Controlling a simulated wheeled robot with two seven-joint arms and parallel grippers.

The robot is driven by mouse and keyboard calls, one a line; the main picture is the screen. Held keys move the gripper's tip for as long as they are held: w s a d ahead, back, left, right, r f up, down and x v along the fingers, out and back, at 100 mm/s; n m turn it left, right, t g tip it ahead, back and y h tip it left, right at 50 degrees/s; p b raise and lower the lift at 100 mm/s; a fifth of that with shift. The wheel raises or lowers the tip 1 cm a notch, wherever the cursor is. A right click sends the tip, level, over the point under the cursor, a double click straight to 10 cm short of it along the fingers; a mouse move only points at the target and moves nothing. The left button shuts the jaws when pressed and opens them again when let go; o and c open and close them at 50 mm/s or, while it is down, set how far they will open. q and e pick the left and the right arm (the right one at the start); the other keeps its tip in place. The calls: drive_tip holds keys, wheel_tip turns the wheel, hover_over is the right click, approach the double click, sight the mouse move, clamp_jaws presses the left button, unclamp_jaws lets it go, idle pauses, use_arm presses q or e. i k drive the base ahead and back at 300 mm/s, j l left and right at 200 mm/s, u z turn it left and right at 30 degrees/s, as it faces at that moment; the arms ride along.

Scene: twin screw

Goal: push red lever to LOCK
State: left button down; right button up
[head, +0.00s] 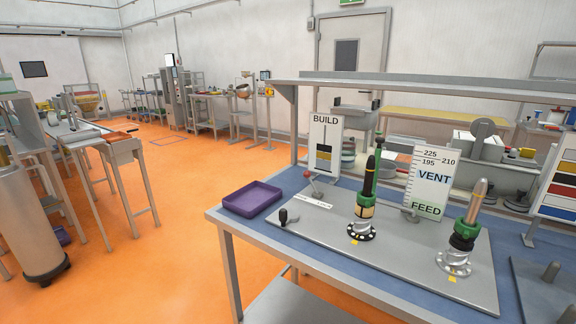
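The red lever (308,176) stands on the grey plate (329,248) on the near workbench. It has a red ball knob on a thin stem that leans slightly left. A white label strip (313,201) lies just in front of its base, and its lettering is too small to read. I cannot tell which marked position the lever points to. Neither of my grippers is in the head view.
A black-knobbed handle (284,215) stands in front of the lever. The BUILD sign (324,140) stands behind it. A purple tray (251,199) sits left. A shelf (430,89) spans above.

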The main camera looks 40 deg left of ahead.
sight(307, 174)
drive_tip(key=i+j+z, duration=0.1)
drive_tip(key=j, duration=0.75)
drive_tip(key=i+j+z, duration=0.1)
drive_tip(key=j, duration=0.7)
drive_tip(key=i+j+z, duration=0.1)
drive_tip(key=j, duration=0.75)
drive_tip(key=i+j, duration=0.15)
drive_tip(key=j, duration=0.7)
drive_tip(key=z, duration=0.05)
